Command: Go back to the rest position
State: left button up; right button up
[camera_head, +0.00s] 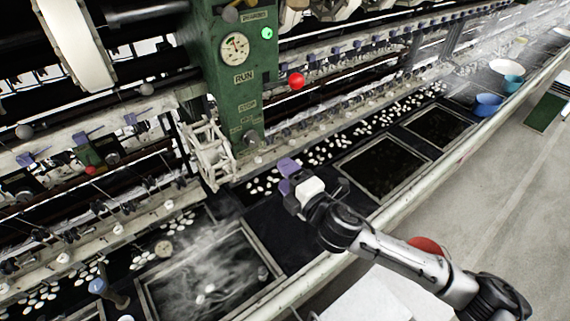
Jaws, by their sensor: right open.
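My right gripper (286,177) is in the middle of the camera_head view, at the end of my arm that comes in from the lower right. Its two purple fingers are apart with nothing seen between them. It is over the dark basin edge, near the foot of the green control post (240,85). My left gripper is not in view.
A steaming basin (255,240) is at lower left, with a blue-topped object (97,286) beside it. Dark basins with pale rims (345,170) continue to the right. Blue bowls (488,104) stand farther along the bench. Reeling machinery fills the upper left; grey floor (510,190) is open at right.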

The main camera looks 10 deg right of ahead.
jog(key=s+d+r+m+g+h+p, duration=0.1)
jog(key=s+d+r+m+h, duration=0.3)
jog(key=m, duration=0.4)
jog(key=s+d+r+m+h+p, duration=0.1)
jog(key=s+d+m+h, duration=0.35)
jog(key=m, duration=0.35)
jog(key=s+d+f+m+g+p, duration=0.3)
jog(key=s+f+g, duration=0.2)
jog(key=s+f, duration=0.7)
jog(key=s+d+f+m+g+p, duration=0.3)
jog(key=s+f+g, duration=0.3)
jog(key=s+f, duration=0.5)
jog(key=s, duration=0.7)
jog(key=shift+s+d+f, duration=0.2)
jog(key=shift+d+f, duration=0.15)
jog(key=shift+f, duration=0.05)
